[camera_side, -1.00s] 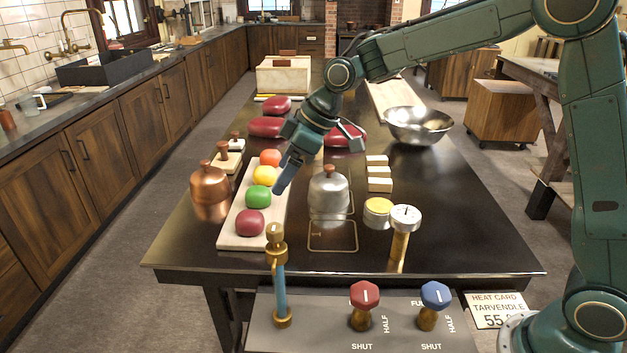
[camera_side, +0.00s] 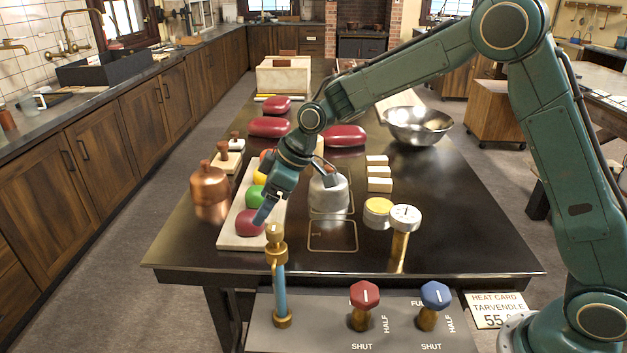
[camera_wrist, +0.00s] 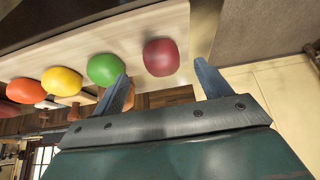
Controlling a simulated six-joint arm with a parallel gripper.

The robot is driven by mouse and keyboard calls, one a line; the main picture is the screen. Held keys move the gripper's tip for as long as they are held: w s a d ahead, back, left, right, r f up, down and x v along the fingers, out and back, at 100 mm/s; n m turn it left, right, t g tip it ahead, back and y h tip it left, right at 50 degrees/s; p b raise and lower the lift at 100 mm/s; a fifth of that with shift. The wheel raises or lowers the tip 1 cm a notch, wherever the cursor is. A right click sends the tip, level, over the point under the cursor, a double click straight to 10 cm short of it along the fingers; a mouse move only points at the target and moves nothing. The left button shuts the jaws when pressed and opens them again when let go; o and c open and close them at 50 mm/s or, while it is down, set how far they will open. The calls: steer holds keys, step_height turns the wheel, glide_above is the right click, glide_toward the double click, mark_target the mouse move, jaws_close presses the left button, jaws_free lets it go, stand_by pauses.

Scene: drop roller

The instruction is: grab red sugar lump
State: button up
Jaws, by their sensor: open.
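The dark red sugar lump (camera_side: 248,222) sits at the near end of a pale board (camera_side: 238,242). Green (camera_side: 255,197) and yellow (camera_side: 259,178) lumps lie behind it in the row, and an orange one is mostly hidden by my arm. My gripper (camera_side: 268,208) is open and empty, angled down just right of the red lump in the side view. In the wrist view, the red lump (camera_wrist: 161,57) shows in the gap between my two blue fingertips (camera_wrist: 160,76), seemingly beyond them. Whether a finger touches it, I cannot tell.
A copper canister (camera_side: 209,195) stands left of the board. A steel dome (camera_side: 328,195) stands close on the right of my gripper. A brass post with a blue tube (camera_side: 279,285) rises in front. The front right of the dark table is clear.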

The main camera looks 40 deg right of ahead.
mark_target(253, 214)
steer(key=shift+w+a+f, duration=0.15)
steer(key=shift+f, duration=0.15)
steer(key=shift+x, duration=2.45)
steer(key=shift+a+r, duration=0.1)
steer(key=shift+a, duration=0.05)
steer(key=shift+c, duration=0.3)
steer(key=c, duration=1.1)
